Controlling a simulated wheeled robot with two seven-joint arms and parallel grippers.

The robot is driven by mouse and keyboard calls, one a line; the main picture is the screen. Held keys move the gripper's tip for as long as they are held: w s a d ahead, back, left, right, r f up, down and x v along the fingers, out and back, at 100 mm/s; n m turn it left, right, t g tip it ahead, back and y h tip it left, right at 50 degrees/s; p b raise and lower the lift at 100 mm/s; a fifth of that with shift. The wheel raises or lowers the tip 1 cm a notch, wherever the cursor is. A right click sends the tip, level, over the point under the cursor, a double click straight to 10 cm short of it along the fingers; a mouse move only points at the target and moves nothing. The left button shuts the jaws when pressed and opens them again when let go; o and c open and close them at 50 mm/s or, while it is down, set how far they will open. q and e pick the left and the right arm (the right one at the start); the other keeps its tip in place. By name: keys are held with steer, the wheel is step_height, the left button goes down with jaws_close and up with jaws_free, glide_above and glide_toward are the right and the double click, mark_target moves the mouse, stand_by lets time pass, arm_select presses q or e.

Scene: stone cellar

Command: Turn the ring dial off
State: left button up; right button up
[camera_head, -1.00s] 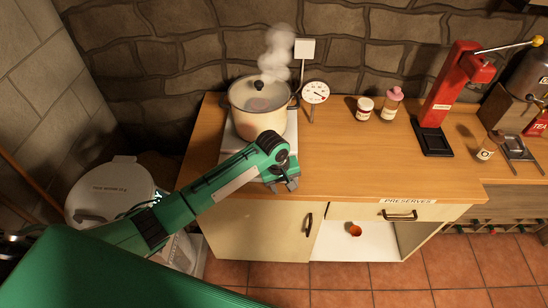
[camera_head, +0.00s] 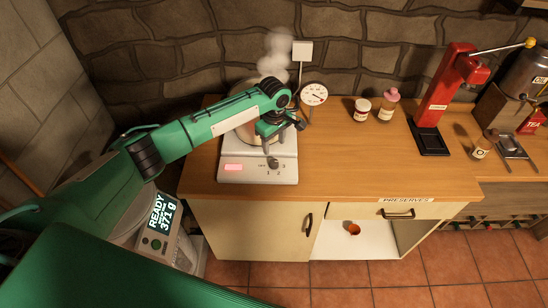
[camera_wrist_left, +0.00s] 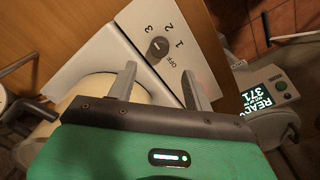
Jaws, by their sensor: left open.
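The ring dial (camera_head: 273,163) is a small dark knob on the front panel of a white hot plate (camera_head: 240,177), with OFF, 1, 2 and 3 printed around it. It also shows in the left wrist view (camera_wrist_left: 158,47); I cannot tell for sure which mark it points to. My right gripper is not in view.
A cream pot (camera_head: 247,133) sits on the hot plate, mostly hidden by my left arm; steam (camera_head: 275,55) rises behind. A round gauge (camera_head: 314,95) stands close on the right. Jars (camera_head: 362,109) and a red press (camera_head: 445,85) are further right. The middle counter (camera_head: 350,160) is clear.

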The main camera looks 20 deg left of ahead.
mark_target(274, 162)
arm_select(q)
step_height(274, 162, down, 8)
steer(key=shift+r+p, duration=0.15)
steer(key=shift+p, duration=0.7)
steer(key=shift+f, duration=0.65)
steer(key=c, duration=1)
